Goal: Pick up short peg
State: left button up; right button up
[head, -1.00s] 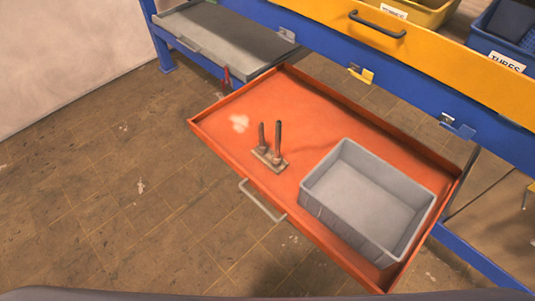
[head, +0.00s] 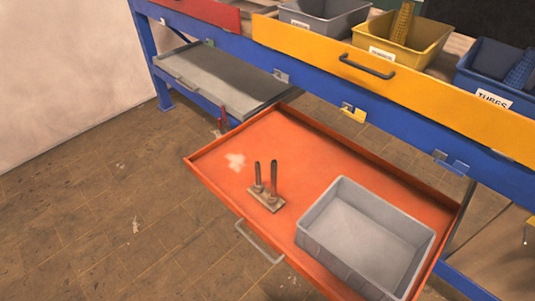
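Two dark upright pegs stand on a small flat base plate (head: 266,201) in the open orange drawer (head: 310,150). The short peg (head: 258,176) is the left one, thinner and a little lower. The taller peg (head: 273,180) stands just right of it. Both look upright and stay on the plate. Neither of my grippers shows in the head view.
A grey open bin (head: 365,236), empty, stands in the drawer right of the pegs. The drawer has a low rim and a front handle (head: 258,243). A blue-framed bench with a yellow drawer front (head: 370,75) rises behind.

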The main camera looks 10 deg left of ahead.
aim_at(259, 183)
jog(key=i+j+z, duration=0.2)
jog(key=j+z, duration=0.2)
jog(key=i+j+z, duration=0.1)
jog(key=j+z, duration=0.75)
jog(key=j, duration=0.15)
